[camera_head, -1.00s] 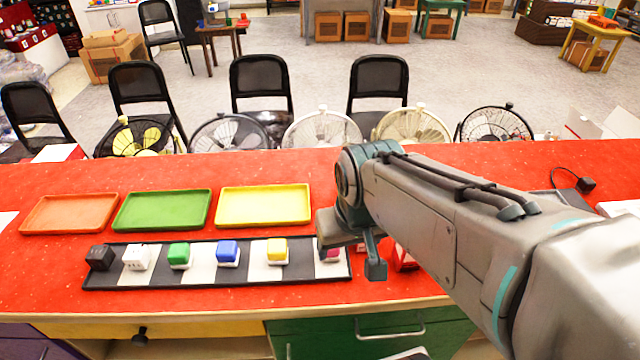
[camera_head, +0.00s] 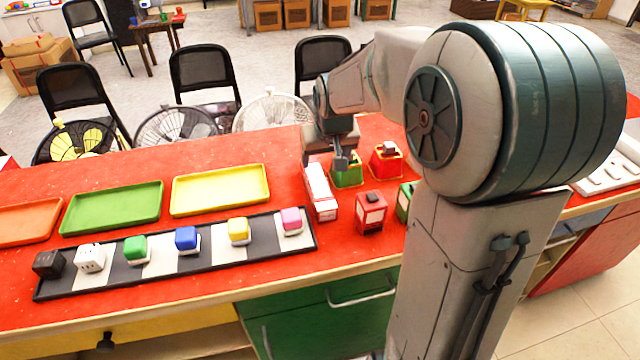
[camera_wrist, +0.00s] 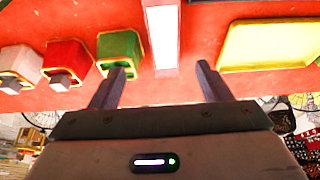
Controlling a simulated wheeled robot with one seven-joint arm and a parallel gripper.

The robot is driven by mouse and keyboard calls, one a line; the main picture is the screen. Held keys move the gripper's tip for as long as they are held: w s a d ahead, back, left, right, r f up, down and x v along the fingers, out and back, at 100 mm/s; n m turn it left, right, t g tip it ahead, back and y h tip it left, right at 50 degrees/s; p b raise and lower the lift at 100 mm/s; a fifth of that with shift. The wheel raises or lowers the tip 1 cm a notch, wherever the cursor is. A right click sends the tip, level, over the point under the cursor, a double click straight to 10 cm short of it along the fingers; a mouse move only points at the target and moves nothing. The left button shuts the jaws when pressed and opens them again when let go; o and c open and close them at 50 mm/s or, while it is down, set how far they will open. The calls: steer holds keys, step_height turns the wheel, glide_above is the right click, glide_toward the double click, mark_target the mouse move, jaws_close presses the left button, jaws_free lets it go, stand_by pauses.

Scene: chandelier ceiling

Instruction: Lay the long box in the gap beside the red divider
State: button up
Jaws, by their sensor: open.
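The long box (camera_head: 320,192), red with a white top, lies on the red counter to the right of the yellow tray, its long side running front to back. My gripper (camera_head: 328,162) is open and empty over the far end of this box. In the wrist view, the open fingers (camera_wrist: 162,78) point toward the counter, with the white top of the long box (camera_wrist: 163,38) lying between their lines. I cannot tell its height above the box. I cannot pick out a red divider or its gap; my arm hides part of the counter on the right.
Green (camera_head: 348,177) and red (camera_head: 386,163) blocks with yellow rims stand right of the long box. A red block (camera_head: 369,213) and a green block (camera_head: 404,203) stand nearer. Left are a yellow tray (camera_head: 220,210), a green tray (camera_head: 113,232) and a striped strip (camera_head: 210,262) with several cubes.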

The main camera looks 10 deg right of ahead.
mark_target(318, 181)
steer(key=x, duration=0.7)
steer(key=shift+a+f, duration=0.2)
steer(key=shift+a, duration=0.1)
steer(key=shift+s+b+x, duration=0.1)
steer(key=shift+b+x, duration=0.1)
steer(key=shift+x, duration=1.3)
steer(key=shift+s+b+x, duration=0.15)
steer(key=shift+x, duration=1.3)
steer(key=shift+a+f, duration=0.1)
steer(key=shift+w, duration=0.1)
jaws_close()
